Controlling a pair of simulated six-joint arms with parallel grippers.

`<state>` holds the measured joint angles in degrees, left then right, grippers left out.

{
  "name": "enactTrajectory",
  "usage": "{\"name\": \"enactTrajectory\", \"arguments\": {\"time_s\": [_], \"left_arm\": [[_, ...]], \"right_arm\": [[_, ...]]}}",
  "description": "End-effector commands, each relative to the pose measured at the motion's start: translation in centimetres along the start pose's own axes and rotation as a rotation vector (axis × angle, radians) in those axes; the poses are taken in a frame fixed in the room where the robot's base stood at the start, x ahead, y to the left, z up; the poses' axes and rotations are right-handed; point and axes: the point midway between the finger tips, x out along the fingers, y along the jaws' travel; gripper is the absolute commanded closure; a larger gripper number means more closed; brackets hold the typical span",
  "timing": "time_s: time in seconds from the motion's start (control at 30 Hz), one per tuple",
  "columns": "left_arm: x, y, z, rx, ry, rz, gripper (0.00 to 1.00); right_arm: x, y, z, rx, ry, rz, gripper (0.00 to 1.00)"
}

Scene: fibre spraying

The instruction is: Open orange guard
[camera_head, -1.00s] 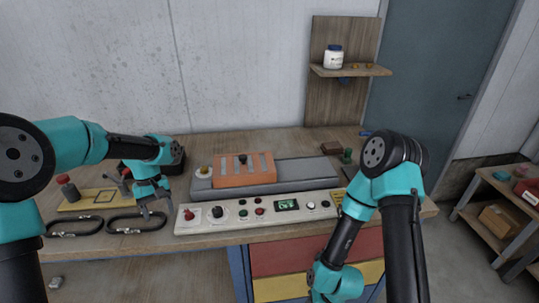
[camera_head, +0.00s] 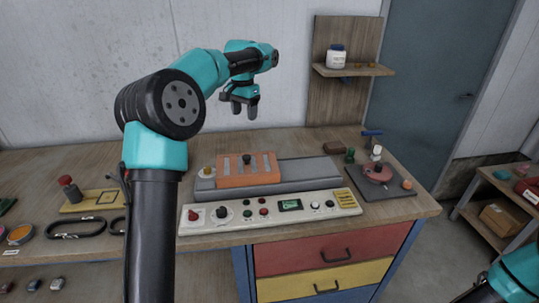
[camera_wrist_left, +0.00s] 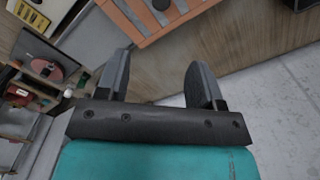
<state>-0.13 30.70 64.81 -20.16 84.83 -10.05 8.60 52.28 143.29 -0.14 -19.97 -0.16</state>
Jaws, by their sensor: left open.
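The orange guard (camera_head: 247,171) is a slotted orange cover with a dark knob (camera_head: 246,158) on top. It sits on a grey base (camera_head: 300,172) on the wooden bench and looks closed. My left gripper (camera_head: 241,110) is open and empty, raised behind and above the guard in the head view. In the left wrist view my left gripper (camera_wrist_left: 160,78) shows its two fingers apart with nothing between them. The guard (camera_wrist_left: 150,15) shows beyond the fingers at the top there. My right gripper is not in view; only part of my right arm shows at the bottom right.
A control panel (camera_head: 270,211) with buttons and a small screen lies in front of the guard. A dark plate (camera_head: 385,188) with a red round item stands to the right. Black carabiners (camera_head: 75,228) lie at the left. A wall shelf (camera_head: 350,70) holds a white jar.

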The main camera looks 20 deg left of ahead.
Motion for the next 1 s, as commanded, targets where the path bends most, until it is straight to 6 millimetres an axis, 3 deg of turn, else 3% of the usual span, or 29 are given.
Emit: {"name": "enactTrajectory", "arguments": {"time_s": [0.47,1.0], "left_arm": [[1.0,0.0,0.0,-0.001,-0.003,0.001,0.39],[9.4,0.0,0.1,-0.001,-0.004,0.001,0.39]], "right_arm": [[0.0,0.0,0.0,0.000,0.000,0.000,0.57],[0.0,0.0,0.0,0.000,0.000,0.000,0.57]]}}
